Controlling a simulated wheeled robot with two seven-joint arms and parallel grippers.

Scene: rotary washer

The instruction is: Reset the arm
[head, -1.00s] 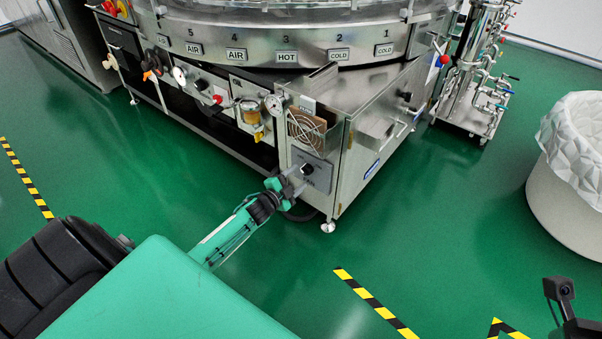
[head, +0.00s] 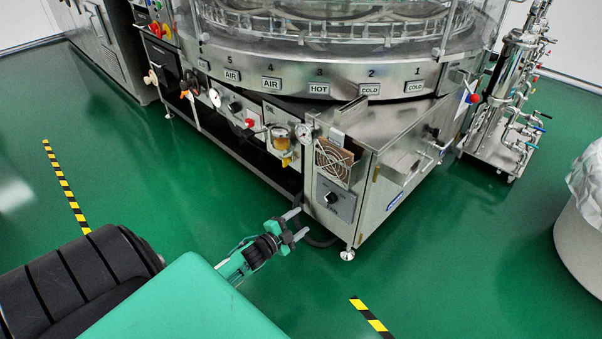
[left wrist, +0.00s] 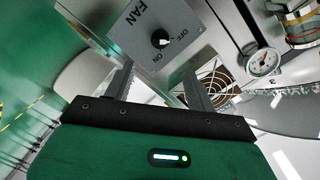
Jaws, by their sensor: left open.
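My left gripper (head: 298,223) is open and empty in the head view, in front of the lower corner of the washer. It is apart from the fan switch knob (head: 330,198), which is on a grey panel up and to the right of the fingers. In the left wrist view, the two fingers (left wrist: 160,86) are spread, and the black FAN knob (left wrist: 160,39) shows beyond them, between the ON and OFF marks. My right gripper is out of view.
The steel rotary washer (head: 290,74) fills the back, with a gauge (head: 305,131) and fan grille (head: 333,162) near the knob. A piped steel unit (head: 505,110) stands at right, near a white bin (head: 582,232). Green floor is clear at front right.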

